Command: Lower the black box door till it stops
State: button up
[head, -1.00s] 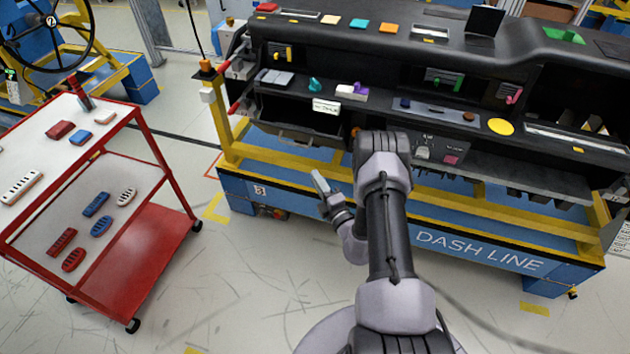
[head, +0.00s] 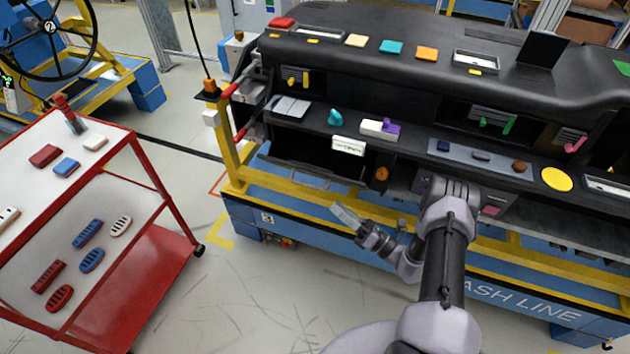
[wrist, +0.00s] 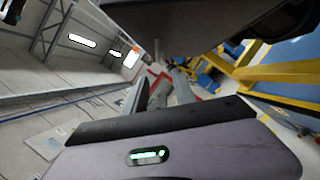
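In the wrist view, the grey fingers (wrist: 168,88) show past the wrist housing. Their gap is unclear, and nothing is seen held.
Yellow rails and the blue base (head: 245,212) of the dash line run below the door. A yellow post (head: 231,145) with red bars stands at the left end. A red cart (head: 150,290) with colored parts is farther left. Open floor lies between cart and line.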

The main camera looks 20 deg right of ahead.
aim_at(309, 186)
jog(key=b+x, duration=0.1)
jog(key=x, duration=1)
jog(key=shift+w+a+b, duration=0.2)
jog(key=shift+w+b, duration=0.05)
jog(key=shift+b, duration=0.1)
grip_shut()
dwell(0.6)
